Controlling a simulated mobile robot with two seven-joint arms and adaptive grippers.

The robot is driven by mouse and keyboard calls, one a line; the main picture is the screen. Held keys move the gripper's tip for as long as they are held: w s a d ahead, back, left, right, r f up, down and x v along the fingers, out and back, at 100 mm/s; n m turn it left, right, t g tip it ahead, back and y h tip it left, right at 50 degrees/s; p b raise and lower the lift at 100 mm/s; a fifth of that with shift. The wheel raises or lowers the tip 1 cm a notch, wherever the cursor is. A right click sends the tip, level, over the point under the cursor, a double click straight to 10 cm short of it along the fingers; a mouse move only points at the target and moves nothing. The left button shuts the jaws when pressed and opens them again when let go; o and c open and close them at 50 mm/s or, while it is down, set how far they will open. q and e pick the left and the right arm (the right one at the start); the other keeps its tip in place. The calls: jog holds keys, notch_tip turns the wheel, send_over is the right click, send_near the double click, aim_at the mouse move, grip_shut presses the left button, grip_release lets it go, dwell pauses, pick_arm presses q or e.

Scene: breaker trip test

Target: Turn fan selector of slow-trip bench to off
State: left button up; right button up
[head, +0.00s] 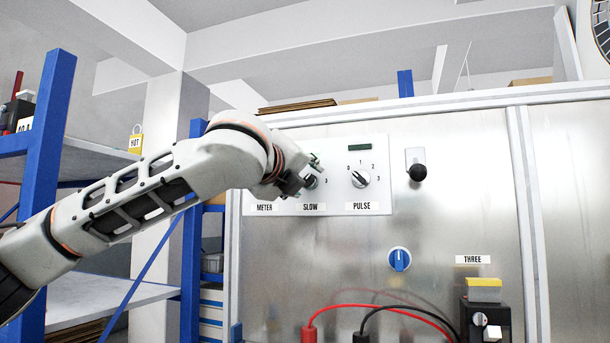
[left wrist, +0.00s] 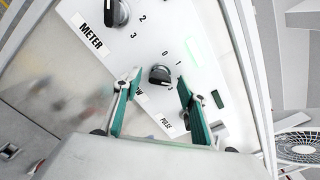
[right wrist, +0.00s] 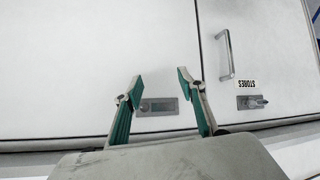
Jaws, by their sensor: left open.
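The white panel (head: 330,145) carries knobs labelled METER, SLOW and PULSE. My left gripper (head: 302,180) is at the dark SLOW knob (head: 312,182) and partly covers it. In the left wrist view the SLOW knob (left wrist: 160,75) lies between the open fingers of my left gripper (left wrist: 159,79); I cannot tell whether they touch it. Its label is partly behind one finger, and its exact pointer setting is unclear. The METER knob (left wrist: 117,12) is at the top. The PULSE knob (head: 361,178) is right of SLOW. My right gripper (right wrist: 160,78) is open and empty.
Right of the panel are a black ball lever (head: 418,172) and a blue knob (head: 399,259). Red and black leads (head: 350,308) hang below. A box with a yellow top (head: 484,290) stands under THREE.

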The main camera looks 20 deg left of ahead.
pick_arm(q)
jog(key=shift+w, duration=0.45)
jog(key=shift+c, duration=0.4)
jog(key=c, duration=1)
jog(key=shift+c, duration=0.2)
